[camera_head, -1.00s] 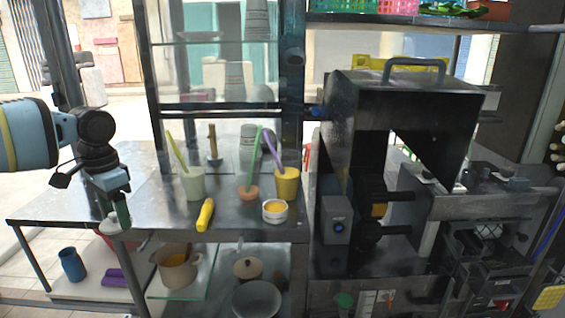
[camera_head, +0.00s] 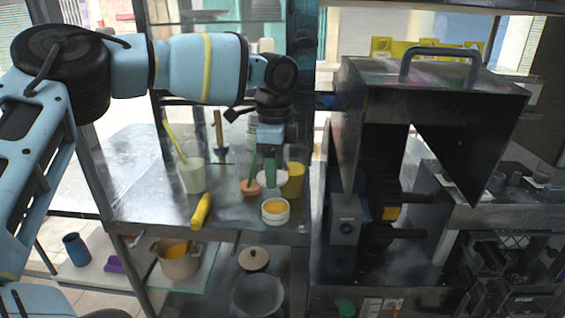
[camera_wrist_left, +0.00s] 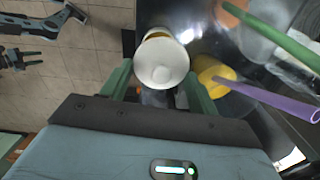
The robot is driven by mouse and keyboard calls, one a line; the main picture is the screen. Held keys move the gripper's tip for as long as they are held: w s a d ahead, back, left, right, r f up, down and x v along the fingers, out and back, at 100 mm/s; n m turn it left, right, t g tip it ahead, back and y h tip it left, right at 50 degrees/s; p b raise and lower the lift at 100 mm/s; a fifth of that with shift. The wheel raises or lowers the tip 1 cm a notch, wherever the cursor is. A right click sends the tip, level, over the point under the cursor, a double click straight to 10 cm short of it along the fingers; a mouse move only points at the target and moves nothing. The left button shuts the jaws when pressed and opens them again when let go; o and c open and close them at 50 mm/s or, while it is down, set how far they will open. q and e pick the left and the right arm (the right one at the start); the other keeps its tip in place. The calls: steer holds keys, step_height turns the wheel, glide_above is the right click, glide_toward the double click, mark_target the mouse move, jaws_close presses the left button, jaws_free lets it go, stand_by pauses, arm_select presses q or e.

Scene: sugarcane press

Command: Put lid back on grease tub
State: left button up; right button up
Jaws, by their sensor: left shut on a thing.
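My left gripper (camera_head: 270,170) points down over the table and is shut on the white lid (camera_head: 271,180), a pale disc below its fingers. In the left wrist view the lid (camera_wrist_left: 162,64) shows a round knob and lies between the green fingertips (camera_wrist_left: 158,92). The grease tub (camera_head: 275,218) is a low white tub with yellow grease, open, near the table's front edge. The lid is behind and above it, apart from it in the head view. In the left wrist view the lid hides most of the tub.
A yellow cup (camera_head: 294,185) with a purple stick stands close behind the tub. A terracotta cup (camera_head: 251,188) with a green stick is close left. The dark press (camera_head: 345,130) rises on the right.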

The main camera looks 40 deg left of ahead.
arm_select(q)
steer(key=shift+d, duration=0.3)
arm_select(e)
steer(key=shift+s, duration=0.1)
arm_select(q)
steer(key=shift+f, duration=0.1)
steer(key=shift+f, duration=0.1)
arm_select(e)
steer(key=shift+s+f, duration=0.1)
arm_select(q)
steer(key=shift+f+b, duration=0.45)
steer(key=shift+f, duration=0.7)
step_height(320, 180, down, 2)
steer(key=shift+f+b, duration=0.1)
steer(key=shift+b, duration=0.3)
steer(key=shift+f+b, duration=0.35)
steer(key=shift+f, duration=0.45)
arm_select(e)
step_height(320, 180, down, 2)
steer(key=shift+s, duration=0.15)
steer(key=shift+s+f, duration=0.1)
steer(key=shift+f, duration=0.05)
